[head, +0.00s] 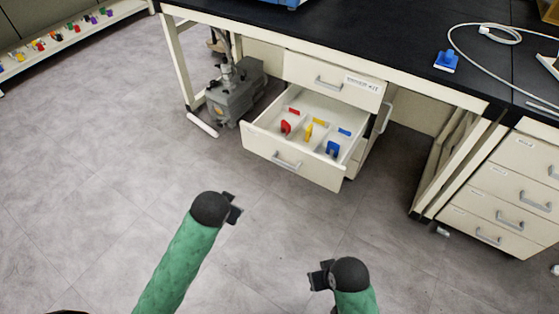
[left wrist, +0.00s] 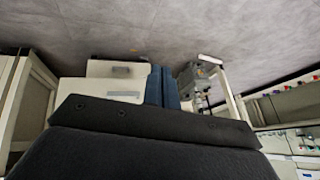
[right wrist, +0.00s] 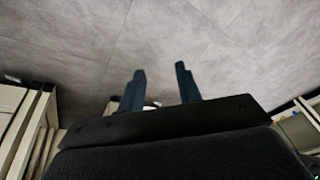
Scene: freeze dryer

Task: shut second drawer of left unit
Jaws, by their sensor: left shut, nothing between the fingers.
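The left drawer unit stands under the black bench, with its top drawer (head: 331,82) closed. Its second drawer (head: 288,160) is pulled out toward me, with a grey handle (head: 287,162) on its front. Red, yellow and blue pieces lie in its compartments. My left gripper (head: 235,207) is in front of the drawer, to the lower left, apart from it. Its fingers (left wrist: 162,86) are together and empty. My right gripper (head: 319,276) is lower, over the floor. Its fingers (right wrist: 160,88) are spread and empty. The drawer front partly shows behind the left fingers in the left wrist view (left wrist: 115,78).
A grey pump (head: 237,92) stands on the floor left of the unit. A bench leg (head: 455,165) and another drawer unit (head: 505,195) stand at the right. A blue object (head: 446,61) and a white cable lie on the bench top (head: 400,50). The floor before the drawer is clear.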

